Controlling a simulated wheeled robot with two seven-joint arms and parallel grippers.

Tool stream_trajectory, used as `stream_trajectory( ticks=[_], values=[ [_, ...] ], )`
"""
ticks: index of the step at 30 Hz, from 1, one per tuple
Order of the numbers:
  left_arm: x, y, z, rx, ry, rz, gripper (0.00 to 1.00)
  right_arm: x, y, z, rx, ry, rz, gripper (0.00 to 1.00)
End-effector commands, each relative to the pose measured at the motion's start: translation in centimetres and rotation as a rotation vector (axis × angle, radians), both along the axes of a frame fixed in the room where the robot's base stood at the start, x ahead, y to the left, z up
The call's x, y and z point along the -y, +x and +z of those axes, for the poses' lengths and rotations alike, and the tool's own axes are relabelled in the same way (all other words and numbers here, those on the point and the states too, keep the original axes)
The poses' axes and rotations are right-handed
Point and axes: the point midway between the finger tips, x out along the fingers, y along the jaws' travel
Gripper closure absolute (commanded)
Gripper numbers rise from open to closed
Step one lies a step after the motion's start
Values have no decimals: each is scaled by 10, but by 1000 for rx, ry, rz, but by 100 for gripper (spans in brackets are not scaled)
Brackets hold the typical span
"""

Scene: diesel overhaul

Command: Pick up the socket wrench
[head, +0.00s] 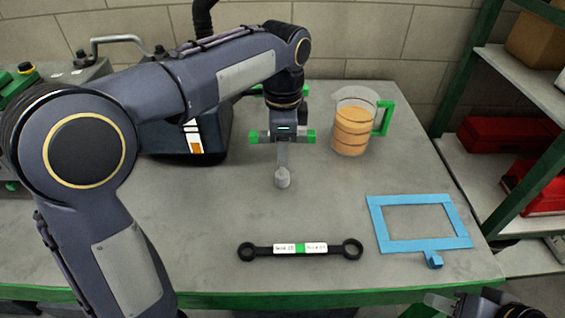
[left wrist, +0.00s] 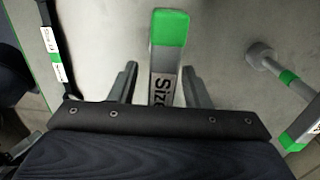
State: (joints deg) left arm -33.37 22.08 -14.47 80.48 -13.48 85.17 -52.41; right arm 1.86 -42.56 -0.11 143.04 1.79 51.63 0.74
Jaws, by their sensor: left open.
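The socket wrench (head: 283,178) lies on the workbench, with a grey stem and socket pointing toward me and a crossbar with green ends. In the left wrist view its labelled, green-ended bar (left wrist: 167,50) is between the fingers. My left gripper (head: 283,137) reaches down over the crossbar, covering its middle. In the left wrist view its fingers (left wrist: 162,84) stand apart on either side of the bar. A second, similar tool (left wrist: 288,76) with a grey round head and green bands lies beside it. My right gripper (head: 485,304) shows only partly at the bottom right; its jaws are unclear.
A black double-ring spanner (head: 262,249) lies near the front, and a blue frame (head: 455,214) lies to its right. A jug of orange liquid (head: 352,128) with a green handle stands behind. Shelves (head: 515,75) with red cases stand at right.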

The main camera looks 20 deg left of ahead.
Motion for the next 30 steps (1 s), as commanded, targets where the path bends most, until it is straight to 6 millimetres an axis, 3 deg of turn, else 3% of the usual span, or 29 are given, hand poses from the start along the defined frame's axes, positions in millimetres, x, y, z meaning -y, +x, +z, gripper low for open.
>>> stream_trajectory(
  ticks=[5,15,30],
  values=[
    [0,0,0,1,-1,0,56,0,0,0,0,0,0,64],
    [0,0,0,1,0,1,100,0,0,0,0,0,0,64],
    [0,1,5,3,-1,1,100,0,0,1,0,0,0,64]
  ],
)
